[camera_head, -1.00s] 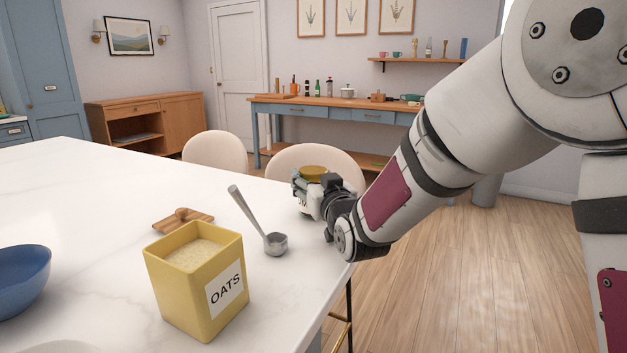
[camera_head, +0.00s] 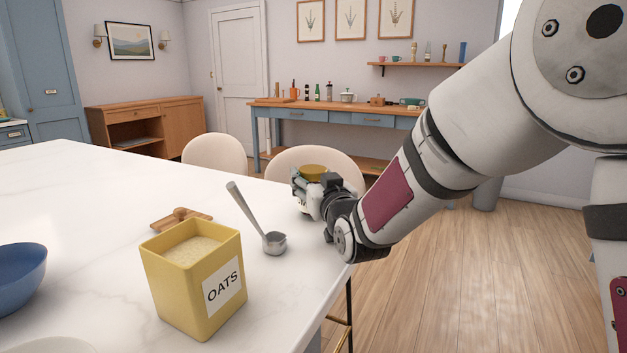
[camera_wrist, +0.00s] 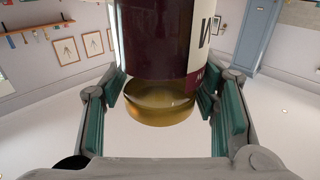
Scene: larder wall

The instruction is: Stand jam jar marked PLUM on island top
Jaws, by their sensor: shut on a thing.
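The jam jar is dark with a pale label and a gold lid (camera_head: 313,170). My gripper (camera_head: 311,193) is shut around it at the right edge of the white island top (camera_head: 110,215). Only part of the label lettering shows, so the whole word cannot be read. The jar looks upright.
A yellow OATS canister (camera_head: 195,280), a metal scoop (camera_head: 272,241) and a wooden lid (camera_head: 180,218) are left of my gripper. A blue bowl (camera_head: 20,277) is at far left. Two pale chairs (camera_head: 215,153) stand behind the island.

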